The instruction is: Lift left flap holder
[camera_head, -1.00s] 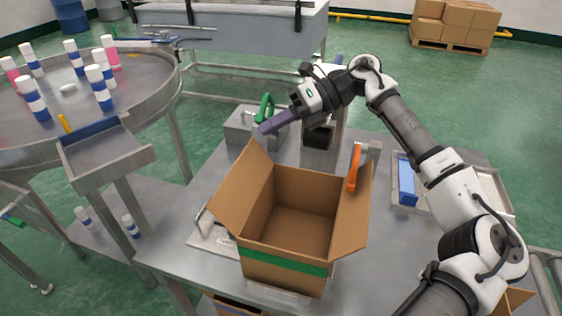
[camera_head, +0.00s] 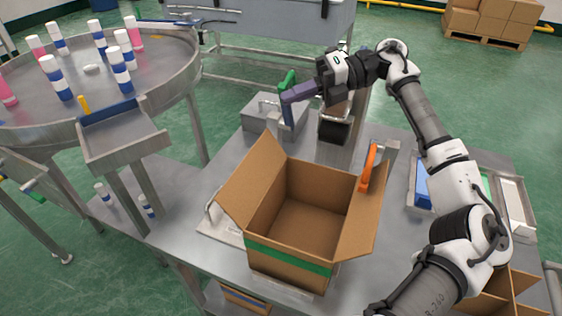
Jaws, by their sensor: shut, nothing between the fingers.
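An open cardboard box (camera_head: 312,226) with a green band stands on the metal table, its left flap (camera_head: 252,180) and right flap (camera_head: 362,215) spread outward. A bent metal bar (camera_head: 211,213) on a plate lies low at the box's left side, partly hidden by the left flap; it looks like the left flap holder, but I cannot be sure. An orange-handled lever (camera_head: 368,168) stands upright by the right flap. My gripper (camera_head: 288,110), with purple fingers, is shut and empty above the back of the table, behind the box and apart from the bar.
A grey metal block (camera_head: 262,112) and a green handle (camera_head: 288,82) are close to my gripper. A tray (camera_head: 515,205) lies at right, beside my arm. The table left of the box is mostly clear.

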